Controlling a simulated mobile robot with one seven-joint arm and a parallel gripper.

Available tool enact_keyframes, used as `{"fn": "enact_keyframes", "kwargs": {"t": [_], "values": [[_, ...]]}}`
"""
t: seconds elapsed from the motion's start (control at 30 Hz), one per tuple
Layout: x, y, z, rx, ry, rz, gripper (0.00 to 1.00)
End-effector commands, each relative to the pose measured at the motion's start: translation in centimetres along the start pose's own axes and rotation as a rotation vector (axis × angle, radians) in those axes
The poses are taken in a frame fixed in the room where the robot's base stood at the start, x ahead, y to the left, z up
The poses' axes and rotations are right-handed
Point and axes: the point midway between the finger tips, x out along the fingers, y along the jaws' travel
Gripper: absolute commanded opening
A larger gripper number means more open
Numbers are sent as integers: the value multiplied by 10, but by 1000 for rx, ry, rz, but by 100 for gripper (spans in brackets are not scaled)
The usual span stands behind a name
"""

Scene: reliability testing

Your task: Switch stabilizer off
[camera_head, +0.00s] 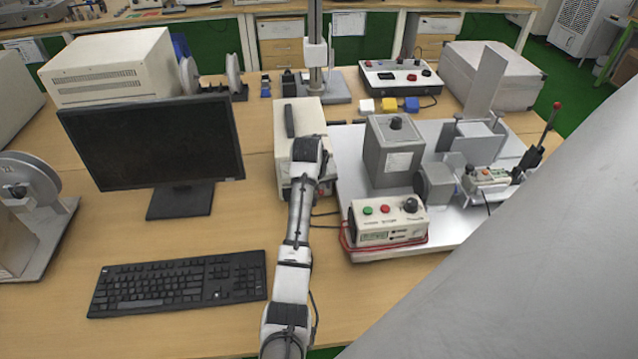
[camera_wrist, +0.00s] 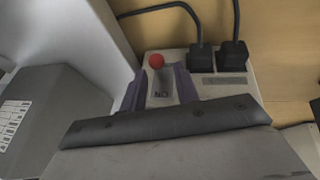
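In the wrist view a pale panel (camera_wrist: 225,87) carries a small lever switch with a red ball tip (camera_wrist: 156,61). Lettering beside the lever looks like ON upside down. My gripper (camera_wrist: 160,78) has its two purplish-grey fingers apart, one on each side of the lever; I cannot tell whether either touches it. In the head view my arm reaches over a beige box with a black handle (camera_head: 286,133), which looks like the stabilizer.
Two black plugs (camera_wrist: 216,57) with cables sit beside the switch. A grey box (camera_head: 390,158) and a small control box with green and red buttons (camera_head: 385,222) stand to the right. A monitor (camera_head: 150,140) and a keyboard (camera_head: 180,283) are to the left.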

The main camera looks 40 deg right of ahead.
Motion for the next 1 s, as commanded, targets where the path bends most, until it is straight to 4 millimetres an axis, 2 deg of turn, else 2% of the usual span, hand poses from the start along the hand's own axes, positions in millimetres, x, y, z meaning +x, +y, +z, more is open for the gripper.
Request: {"fn": "enact_keyframes", "kwargs": {"t": [0.13,0.4,0.73,1.0], "values": [[0,0,0,0,0,0,31],[0,0,0,0,0,0,0],[2,-1,3,5,22,2,0],[8,-2,10,30,161,15,0]]}}
